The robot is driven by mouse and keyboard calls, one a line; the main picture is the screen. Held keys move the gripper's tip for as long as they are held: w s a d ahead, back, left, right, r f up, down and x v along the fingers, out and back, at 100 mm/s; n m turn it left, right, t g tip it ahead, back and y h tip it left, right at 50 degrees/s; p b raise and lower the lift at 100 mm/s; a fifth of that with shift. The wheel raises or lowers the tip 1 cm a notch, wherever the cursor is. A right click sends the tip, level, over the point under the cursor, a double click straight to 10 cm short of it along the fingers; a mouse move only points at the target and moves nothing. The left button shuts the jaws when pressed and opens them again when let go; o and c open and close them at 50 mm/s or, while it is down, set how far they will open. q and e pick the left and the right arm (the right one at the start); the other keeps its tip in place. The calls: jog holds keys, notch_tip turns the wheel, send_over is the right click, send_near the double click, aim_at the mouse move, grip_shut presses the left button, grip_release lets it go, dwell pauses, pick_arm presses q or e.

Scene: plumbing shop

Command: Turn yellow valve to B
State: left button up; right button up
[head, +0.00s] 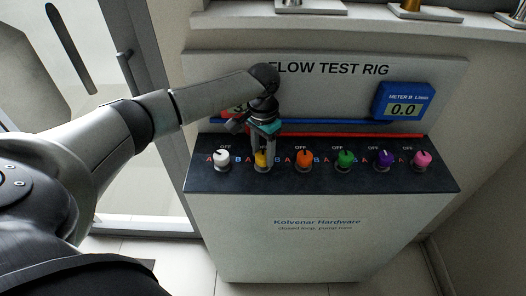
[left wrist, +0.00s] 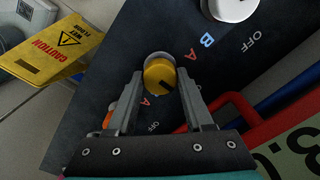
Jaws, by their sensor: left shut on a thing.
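The yellow valve (head: 260,160) is the second knob from the left on the dark top of the test rig. My left gripper (head: 264,157) reaches down onto it from above and partly covers it. In the left wrist view the yellow valve (left wrist: 157,70) sits between the two fingertips of my left gripper (left wrist: 160,78), which is shut on it. The dark mark on the knob points to the lower right there, towards the OFF side. A red A (left wrist: 193,55) shows beside the knob; its own B label is hidden or unclear. My right gripper is not in view.
A white knob (head: 221,157) and an orange knob (head: 303,158) flank the yellow one. Green, purple and pink knobs follow to the right. The blue meter B (head: 403,103) reads 0.0. Another display behind my arm is mostly hidden. A yellow caution sign (left wrist: 50,47) stands on the floor.

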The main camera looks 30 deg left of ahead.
pick_arm(q)
grip_shut()
jog(key=shift+r+m+p, duration=0.15)
jog(key=shift+m+p, duration=0.25)
jog(key=shift+p, duration=0.2)
jog(key=m+p, duration=0.3)
jog(key=p, duration=0.1)
jog(key=shift+r+m, duration=0.1)
jog(key=shift+m, duration=0.2)
jog(key=m+p, duration=0.2)
jog(key=m, duration=0.1)
jog(key=shift+m, duration=0.3)
jog(key=shift+f+m+p, duration=0.2)
jog(key=shift+m+p, duration=0.45)
jog(key=shift+m, duration=1.35)
jog(key=o, duration=1.3)
grip_release()
